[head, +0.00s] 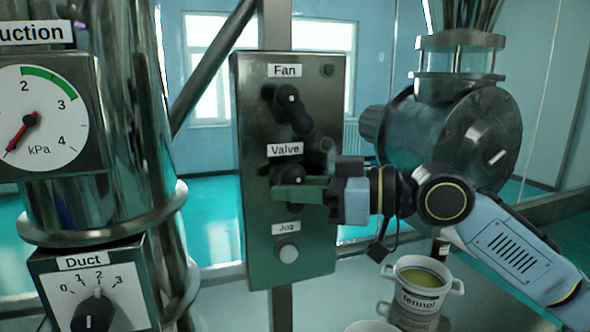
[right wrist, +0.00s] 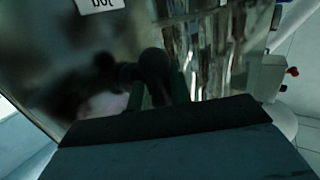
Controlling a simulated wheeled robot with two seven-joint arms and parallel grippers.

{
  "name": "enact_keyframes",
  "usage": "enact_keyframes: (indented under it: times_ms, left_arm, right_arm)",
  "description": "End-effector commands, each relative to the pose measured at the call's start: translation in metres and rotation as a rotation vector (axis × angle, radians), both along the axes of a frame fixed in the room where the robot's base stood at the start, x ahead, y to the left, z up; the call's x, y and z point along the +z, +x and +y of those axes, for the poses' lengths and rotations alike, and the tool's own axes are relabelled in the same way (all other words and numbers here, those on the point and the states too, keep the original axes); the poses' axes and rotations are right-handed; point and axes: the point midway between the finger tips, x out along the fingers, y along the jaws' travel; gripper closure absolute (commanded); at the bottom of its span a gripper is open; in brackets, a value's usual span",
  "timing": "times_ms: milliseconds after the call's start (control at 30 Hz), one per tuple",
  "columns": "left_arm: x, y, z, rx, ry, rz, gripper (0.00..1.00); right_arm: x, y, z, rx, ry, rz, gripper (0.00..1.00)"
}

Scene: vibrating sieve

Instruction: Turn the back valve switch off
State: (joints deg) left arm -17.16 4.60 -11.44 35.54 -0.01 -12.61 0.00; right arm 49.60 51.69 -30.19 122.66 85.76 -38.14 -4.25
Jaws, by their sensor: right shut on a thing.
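The valve switch (head: 292,178) is a black rotary knob under the "Valve" label on an upright metal control panel (head: 255,230). My right gripper (head: 285,190) reaches in from the right. Its dark green fingers are shut on the valve switch and cover part of it. In the right wrist view the dark knob (right wrist: 154,64) shows at the fingertips (right wrist: 157,88). The exact angle of its handle is hard to tell. My left gripper is not in view.
The fan knob (head: 292,108) is above the valve switch and the jog button (head: 287,250) below it. A duct dial (head: 92,308) and a pressure gauge (head: 35,120) are at left. A white fennel bucket (head: 420,298) stands below my right arm. A metal machine drum (head: 440,135) is behind.

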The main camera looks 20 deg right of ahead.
Motion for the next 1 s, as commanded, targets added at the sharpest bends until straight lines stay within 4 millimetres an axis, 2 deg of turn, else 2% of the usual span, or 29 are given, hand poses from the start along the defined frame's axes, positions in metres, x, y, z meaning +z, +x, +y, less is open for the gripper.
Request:
enact_keyframes:
  times_ms: [33,100,400,700,1000]
  left_arm:
    - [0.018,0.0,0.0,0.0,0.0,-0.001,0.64]
    - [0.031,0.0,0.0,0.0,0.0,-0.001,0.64]
    - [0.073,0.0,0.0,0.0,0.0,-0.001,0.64]
    - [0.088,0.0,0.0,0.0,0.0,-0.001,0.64]
    - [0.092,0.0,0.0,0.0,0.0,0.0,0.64]
  right_arm:
    - [0.008,0.0,0.0,0.0,-0.048,0.002,1.0]
    - [0.008,0.0,0.0,0.0,-0.115,-0.001,1.0]
    - [0.006,0.0,0.001,0.001,-0.345,-0.012,1.0]
    - [0.002,0.0,0.001,0.0,-0.476,-0.017,1.0]
    - [0.0,0.0,0.001,0.0,-0.515,-0.019,1.0]
